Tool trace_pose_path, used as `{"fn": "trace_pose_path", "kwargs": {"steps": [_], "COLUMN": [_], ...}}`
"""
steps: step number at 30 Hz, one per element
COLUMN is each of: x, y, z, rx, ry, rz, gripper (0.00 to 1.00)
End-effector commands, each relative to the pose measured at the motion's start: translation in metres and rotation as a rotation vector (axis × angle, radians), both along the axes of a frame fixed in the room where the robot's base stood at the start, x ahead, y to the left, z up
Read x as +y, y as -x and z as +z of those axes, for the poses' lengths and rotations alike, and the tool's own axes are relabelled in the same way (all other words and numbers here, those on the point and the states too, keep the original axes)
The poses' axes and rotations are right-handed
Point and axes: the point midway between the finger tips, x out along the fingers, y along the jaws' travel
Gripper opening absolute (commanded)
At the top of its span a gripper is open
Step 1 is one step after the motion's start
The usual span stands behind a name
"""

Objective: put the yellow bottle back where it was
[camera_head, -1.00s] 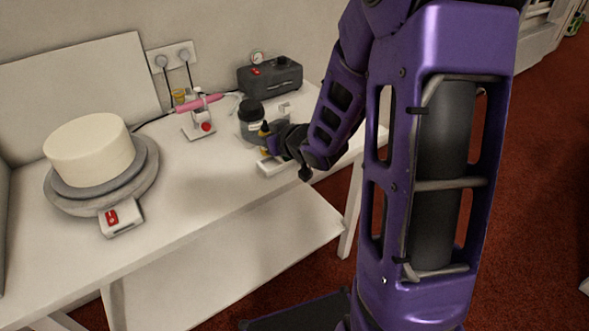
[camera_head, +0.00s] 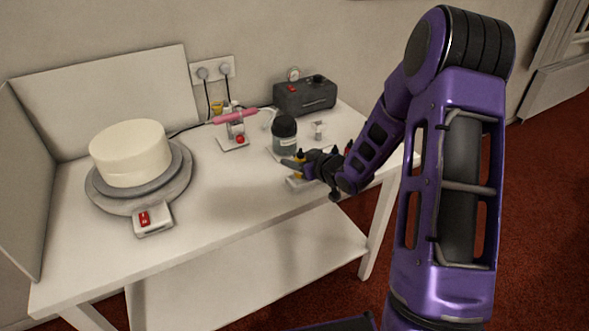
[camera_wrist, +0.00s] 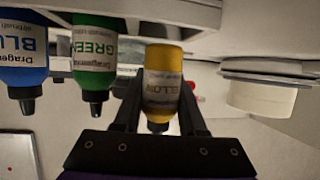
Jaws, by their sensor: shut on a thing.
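The yellow bottle (camera_head: 299,167) is between the fingers of my gripper (camera_head: 304,164), at the front right of the white table. In the wrist view, which looks upside down, my gripper (camera_wrist: 160,95) is shut on the yellow bottle (camera_wrist: 164,72), with its label showing and its dark cap pointing down in the picture. A green bottle (camera_wrist: 94,60) and a blue bottle (camera_wrist: 22,60) are in a row to its left. The white rack (camera_head: 296,182) shows below my gripper in the head view. I cannot tell whether the yellow bottle touches it.
A grey jar with a black lid (camera_head: 285,136) stands just behind my gripper. A pink airbrush (camera_head: 235,117) on its stand, a dark compressor (camera_head: 305,96) and a white cake (camera_head: 131,153) on a turntable (camera_head: 172,187) are on the table. The front middle is clear.

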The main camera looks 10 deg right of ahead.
Motion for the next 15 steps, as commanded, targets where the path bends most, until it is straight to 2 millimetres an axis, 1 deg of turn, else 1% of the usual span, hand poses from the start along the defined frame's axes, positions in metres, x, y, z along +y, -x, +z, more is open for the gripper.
{"fn": "trace_pose_path", "kwargs": {"steps": [1,4,11,15], "x": [0.0,0.001,0.001,0.0], "y": [0.0,0.0,0.0,0.0], "z": [-0.012,-0.023,-0.023,-0.028], "rx": [0.004,0.002,0.0,0.0], "ry": [-0.002,-0.002,0.0,0.0], "rz": [0.001,0.001,0.001,0.001], "gripper": [0.16,0.16,0.16,0.16]}}
